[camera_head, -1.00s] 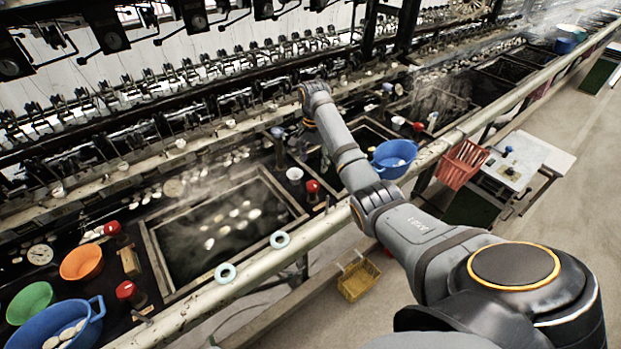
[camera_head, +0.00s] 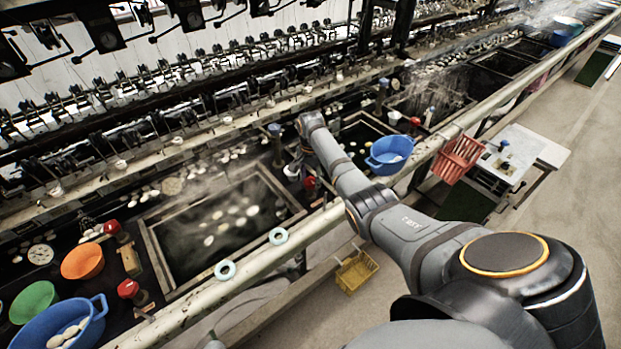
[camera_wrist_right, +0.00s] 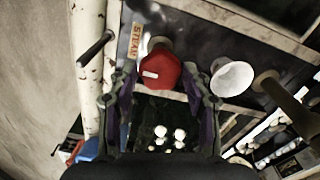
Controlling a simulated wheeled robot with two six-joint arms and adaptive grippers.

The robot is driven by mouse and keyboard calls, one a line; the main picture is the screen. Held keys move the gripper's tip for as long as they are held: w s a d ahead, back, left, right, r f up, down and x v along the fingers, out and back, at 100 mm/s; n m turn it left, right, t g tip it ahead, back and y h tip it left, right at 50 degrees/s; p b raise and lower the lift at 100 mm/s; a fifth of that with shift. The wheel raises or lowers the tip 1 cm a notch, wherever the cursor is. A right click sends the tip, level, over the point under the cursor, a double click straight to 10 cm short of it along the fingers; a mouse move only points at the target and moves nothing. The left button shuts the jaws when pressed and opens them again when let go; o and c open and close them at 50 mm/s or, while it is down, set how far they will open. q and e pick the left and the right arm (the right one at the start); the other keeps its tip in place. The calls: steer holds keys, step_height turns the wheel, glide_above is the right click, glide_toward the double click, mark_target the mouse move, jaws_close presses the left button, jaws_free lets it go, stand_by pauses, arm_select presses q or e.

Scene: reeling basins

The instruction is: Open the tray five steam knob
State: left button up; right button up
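A red steam knob (camera_wrist_right: 160,70) sits beside a "STEAM" label (camera_wrist_right: 136,43) in the right wrist view. In the head view a red knob (camera_head: 311,184) shows beside my right forearm, near the basin's front rail. My right gripper (camera_wrist_right: 161,88) is open, with its dark fingers on either side of the red knob and nothing held. Whether the fingers touch the knob, I cannot tell. In the head view my right gripper is mostly hidden by my arm. My left gripper is not in view.
A white cup (camera_wrist_right: 232,77) stands close beside the knob. A dark rod (camera_wrist_right: 95,49) sticks out near the pale rail (camera_head: 330,215). A blue basin (camera_head: 390,153) and a red basket (camera_head: 458,158) lie right of my arm. More red knobs (camera_head: 128,289) stand at left.

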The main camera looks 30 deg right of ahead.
steer(key=c, duration=0.6)
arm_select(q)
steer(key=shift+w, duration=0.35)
arm_select(e)
steer(key=shift+c, duration=0.2)
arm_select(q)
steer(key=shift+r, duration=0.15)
arm_select(e)
steer(key=n+p, duration=0.1)
steer(key=n, duration=0.1)
steer(key=shift+r+n+p, duration=0.15)
steer(key=shift+n+p, duration=0.15)
steer(key=shift+p, duration=0.05)
steer(key=n+p, duration=0.1)
steer(key=n, duration=0.2)
steer(key=shift+n, duration=0.3)
steer(key=n+p, duration=0.1)
steer(key=n, duration=0.4)
arm_select(q)
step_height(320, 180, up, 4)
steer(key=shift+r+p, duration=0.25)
steer(key=shift+p, duration=0.3)
arm_select(e)
steer(key=n, duration=0.6)
